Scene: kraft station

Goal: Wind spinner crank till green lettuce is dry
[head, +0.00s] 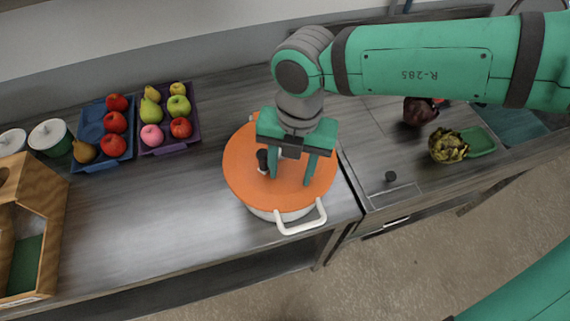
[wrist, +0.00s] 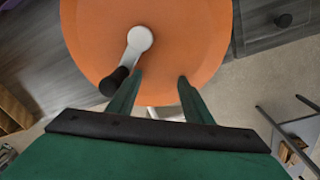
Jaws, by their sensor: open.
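The salad spinner is a white pot (head: 283,214) with an orange lid (head: 246,173) and a white side handle (head: 303,221), standing near the right end of the counter. The lid also fills the top of the wrist view (wrist: 190,40). Its crank has a white hub and arm (wrist: 139,40) ending in a black knob (wrist: 114,81); the knob also shows in the head view (head: 262,158). My gripper (head: 290,180) is over the lid, open and empty. In the wrist view its fingers (wrist: 158,82) are to the right of the knob, with the left finger close beside it. The lettuce is not visible.
A blue tray (head: 91,111) and a purple tray (head: 157,101) of fruit stand at the back left. An artichoke (head: 447,146) lies by a green tray (head: 480,140) at right.

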